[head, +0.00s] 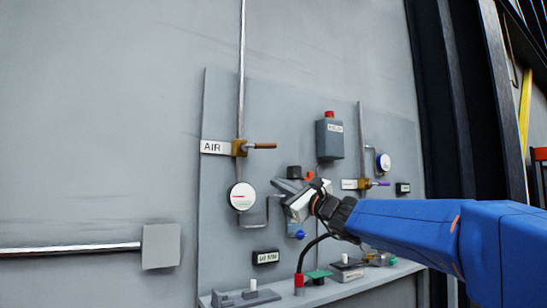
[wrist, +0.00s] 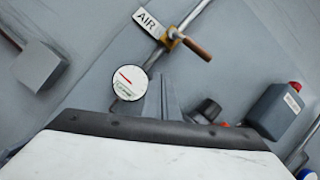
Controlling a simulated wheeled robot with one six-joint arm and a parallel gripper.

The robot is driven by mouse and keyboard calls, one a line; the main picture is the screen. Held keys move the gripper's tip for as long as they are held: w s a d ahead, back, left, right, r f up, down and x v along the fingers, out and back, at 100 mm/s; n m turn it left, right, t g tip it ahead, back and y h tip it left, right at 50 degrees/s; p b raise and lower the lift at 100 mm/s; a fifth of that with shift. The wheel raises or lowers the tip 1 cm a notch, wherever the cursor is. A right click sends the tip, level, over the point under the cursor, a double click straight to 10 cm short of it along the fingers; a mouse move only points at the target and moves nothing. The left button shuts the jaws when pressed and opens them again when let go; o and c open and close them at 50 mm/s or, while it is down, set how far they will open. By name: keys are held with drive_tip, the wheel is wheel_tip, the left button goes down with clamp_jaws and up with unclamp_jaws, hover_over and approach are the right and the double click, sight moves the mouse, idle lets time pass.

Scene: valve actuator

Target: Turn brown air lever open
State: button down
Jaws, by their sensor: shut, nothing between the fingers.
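The brown air lever (head: 263,146) sticks out to the right from a brass valve (head: 239,147) on a vertical pipe, across the pipe's line. The white AIR label (head: 214,147) is left of the valve. In the wrist view the lever (wrist: 197,49) is above and right of the fingers, with the AIR label (wrist: 147,22) beside its valve. My gripper (head: 284,186) is below and right of the lever, apart from it. Its fingers (wrist: 168,98) are together and empty in the wrist view.
A round gauge (head: 242,196) hangs below the valve. A grey box with a red button (head: 329,138) is to the right. A second valve with a purple lever (head: 378,184) is farther right. A shelf with small fittings (head: 350,287) runs below. The wall around the lever is clear.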

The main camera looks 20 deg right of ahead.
sight(259, 146)
drive_tip(key=w+d+r+m+t+h, duration=0.2)
drive_tip(key=d+m+t, duration=0.15)
drive_tip(key=m, duration=0.35)
drive_tip(key=s+r+x, duration=0.1)
drive_tip(key=x, duration=1.1)
drive_tip(key=shift+d+r, duration=0.3)
drive_tip(key=shift+r, duration=0.1)
drive_tip(key=shift+r+g, duration=0.1)
drive_tip(key=shift+g, duration=0.15)
drive_tip(key=shift+d+r+n+y, duration=0.1)
drive_tip(key=shift+r+n+y, duration=0.1)
drive_tip(key=shift+n+y, duration=0.3)
